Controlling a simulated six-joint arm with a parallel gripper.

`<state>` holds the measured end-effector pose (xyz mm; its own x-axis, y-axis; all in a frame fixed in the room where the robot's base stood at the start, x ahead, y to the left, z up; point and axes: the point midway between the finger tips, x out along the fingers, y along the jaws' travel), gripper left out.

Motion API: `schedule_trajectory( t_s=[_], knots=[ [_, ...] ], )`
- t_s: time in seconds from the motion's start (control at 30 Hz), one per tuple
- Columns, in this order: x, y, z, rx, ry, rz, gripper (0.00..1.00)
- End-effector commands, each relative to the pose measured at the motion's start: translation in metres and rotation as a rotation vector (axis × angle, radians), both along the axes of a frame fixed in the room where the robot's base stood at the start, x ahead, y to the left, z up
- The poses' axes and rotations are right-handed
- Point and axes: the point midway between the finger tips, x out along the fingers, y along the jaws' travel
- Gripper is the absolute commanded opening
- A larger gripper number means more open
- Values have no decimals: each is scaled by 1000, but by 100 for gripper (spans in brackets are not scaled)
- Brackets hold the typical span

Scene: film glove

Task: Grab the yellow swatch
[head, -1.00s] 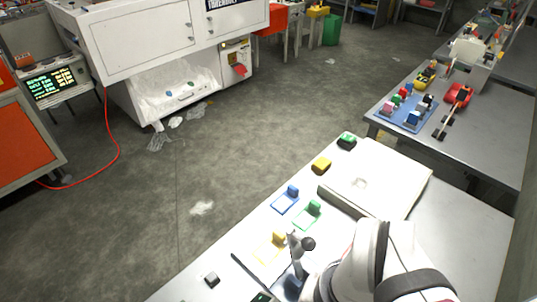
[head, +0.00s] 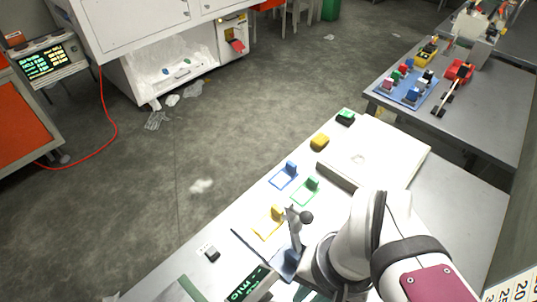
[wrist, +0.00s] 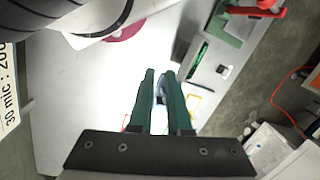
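A yellow block (head: 277,212) stands at the edge of a flat yellow outline (head: 267,230) on the near table, beside my arm in the head view. Another yellow block (head: 320,142) lies farther back. I cannot tell which is the swatch. My gripper (wrist: 159,74) has two dark green fingers with a narrow gap between them. A bluish shape shows in that gap; I cannot tell whether it is held or lies behind. Part of a yellow outline (wrist: 205,88) shows right of the fingers in the wrist view. In the head view, the fingertips are not clear.
Blue (head: 284,178) and green (head: 306,191) outlines with blocks lie beyond the yellow one. A green block (head: 345,118) sits near the far corner. A pale flat box (head: 375,158) lies to the right.

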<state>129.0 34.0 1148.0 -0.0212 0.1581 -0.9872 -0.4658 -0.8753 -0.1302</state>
Motion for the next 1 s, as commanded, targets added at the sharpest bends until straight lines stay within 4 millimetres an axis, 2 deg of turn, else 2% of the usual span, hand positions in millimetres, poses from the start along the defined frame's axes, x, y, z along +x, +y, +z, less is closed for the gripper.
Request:
schedule_trajectory(
  t_s=[0.03, 0.33, 0.57, 0.67, 0.77, 0.8, 0.87, 0.9, 0.93, 0.97, 1.0],
  knots=[
    [0, 0, 0, 0, 0, 0, 27],
    [0, 0, 0, 0, 0, 0, 80],
    [0, 0, 0, 0, 0, 0, 80],
    [8, -13, -2, -68, 19, 66, 80],
    [48, -61, -5, -323, 84, 344, 80],
    [79, -84, -6, -462, 118, 516, 80],
    [139, -109, -7, -678, 165, 810, 80],
    [184, -114, -11, -811, 196, 1016, 80],
    [217, -111, -17, -905, 219, 1177, 80],
    [247, -100, -27, -989, 247, 1345, 80],
    [277, -74, -46, -1081, 292, 1569, 80]
  ],
)
